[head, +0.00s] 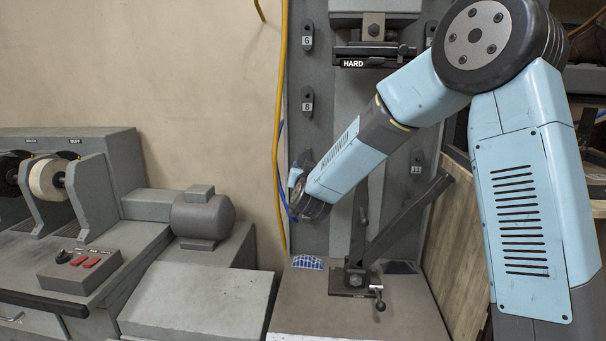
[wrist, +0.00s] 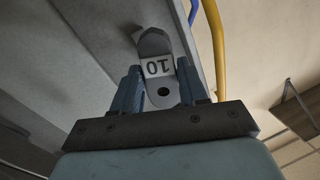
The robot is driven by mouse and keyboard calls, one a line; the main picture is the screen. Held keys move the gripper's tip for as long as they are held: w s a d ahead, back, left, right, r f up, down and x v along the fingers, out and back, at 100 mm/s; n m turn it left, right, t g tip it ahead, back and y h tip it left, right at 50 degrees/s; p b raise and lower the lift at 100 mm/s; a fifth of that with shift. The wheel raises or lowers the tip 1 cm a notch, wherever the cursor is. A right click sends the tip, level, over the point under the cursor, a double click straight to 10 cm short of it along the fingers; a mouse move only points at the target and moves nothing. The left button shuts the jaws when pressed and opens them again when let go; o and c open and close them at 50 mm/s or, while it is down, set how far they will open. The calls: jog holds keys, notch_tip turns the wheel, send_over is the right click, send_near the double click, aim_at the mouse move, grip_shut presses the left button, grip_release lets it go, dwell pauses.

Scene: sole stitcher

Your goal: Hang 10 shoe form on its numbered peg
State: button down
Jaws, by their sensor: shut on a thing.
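The 10 shoe form (wrist: 154,45) is a small grey piece with a rounded end, a hole and a white label reading 10. It shows between the two blue fingers of my gripper (wrist: 159,80) in the wrist view, and the gripper is shut on it. The form is close to the grey upright board (wrist: 90,40). I cannot tell whether it touches the board or a peg. In the head view my gripper (head: 297,190) is at the board's left edge, mostly hidden by my forearm, and the form is not visible there. The form's own numbered peg cannot be made out.
Number-marked grey pieces 6 (head: 307,36), 8 (head: 307,103) and 11 (head: 417,163) are on the board (head: 335,110). A yellow cable (head: 279,130) runs along its left edge. A slanted metal lever (head: 408,217) stands in front. A grinding machine (head: 75,190) is at the left.

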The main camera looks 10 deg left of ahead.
jog(key=shift+d+x, duration=0.15)
jog(key=shift+x, duration=0.55)
jog(key=shift+d+x, duration=0.15)
jog(key=shift+x, duration=0.55)
jog(key=shift+w+r, duration=0.1)
jog(key=shift+w, duration=0.5)
dwell(0.4)
jog(key=shift+x, duration=1.1)
dwell(1.2)
jog(key=shift+r, duration=0.1)
jog(key=c, duration=0.9)
grip_release()
jog(key=o, duration=0.4)
jog(key=shift+d, duration=0.15)
